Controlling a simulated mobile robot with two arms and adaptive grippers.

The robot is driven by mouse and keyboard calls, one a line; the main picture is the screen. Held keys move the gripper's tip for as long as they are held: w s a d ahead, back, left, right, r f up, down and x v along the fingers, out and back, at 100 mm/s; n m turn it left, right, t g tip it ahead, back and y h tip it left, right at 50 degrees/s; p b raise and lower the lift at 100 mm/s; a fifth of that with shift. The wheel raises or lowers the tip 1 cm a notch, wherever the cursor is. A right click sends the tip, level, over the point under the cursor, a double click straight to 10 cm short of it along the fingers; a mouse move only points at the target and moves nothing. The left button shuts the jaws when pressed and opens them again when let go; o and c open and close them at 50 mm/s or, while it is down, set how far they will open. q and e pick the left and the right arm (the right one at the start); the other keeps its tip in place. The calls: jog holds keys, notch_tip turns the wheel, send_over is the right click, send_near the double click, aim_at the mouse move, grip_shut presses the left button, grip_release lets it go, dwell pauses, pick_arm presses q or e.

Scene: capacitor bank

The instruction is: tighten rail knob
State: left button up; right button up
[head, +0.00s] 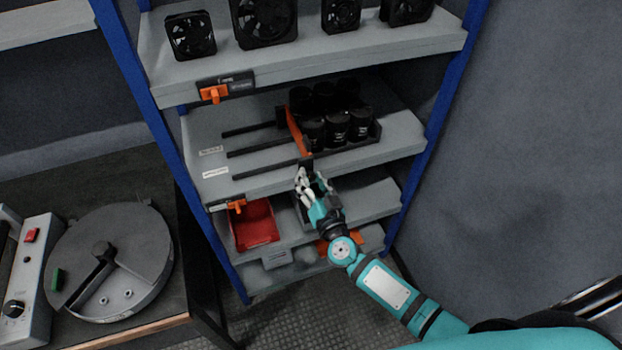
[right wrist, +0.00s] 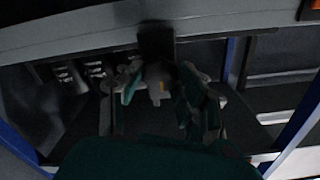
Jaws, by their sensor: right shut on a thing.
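My right gripper (head: 308,184) is at the front edge of the middle shelf, just under a black block (head: 306,163) on that edge. In the right wrist view my right gripper (right wrist: 162,88) has its fingers close together below the dark block (right wrist: 157,42). It is shut on the rail knob, which the fingers mostly hide. An orange bar (head: 297,132) stands beside the black capacitors (head: 337,128) in their tray on the middle shelf. Dark rail slots (head: 262,146) run left from it. My left gripper is out of view.
Fans (head: 264,20) stand on the upper shelf. Orange clips (head: 214,94) sit on shelf edges. A red bin (head: 254,226) is on the lower shelf, left of my right gripper. Blue posts (head: 430,150) flank the shelves. A workbench with a round device (head: 150,245) is at left.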

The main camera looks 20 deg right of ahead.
jog(key=m, duration=0.4)
jog(key=shift+f+m, duration=0.1)
jog(key=shift+m, duration=0.2)
jog(key=m+b, duration=0.1)
jog(key=m, duration=0.3)
jog(key=shift+m, duration=0.3)
jog(key=m+b, duration=0.1)
jog(key=m, duration=0.3)
jog(key=shift+d+f+m, duration=0.1)
jog(key=shift+m, duration=0.2)
jog(key=shift+m+b, duration=0.7)
jog(key=shift+m, duration=1.5)
jog(key=o, duration=1.2)
jog(key=shift+c, duration=0.2)
jog(key=s, duration=1.2)
jog(key=shift+d, duration=0.15)
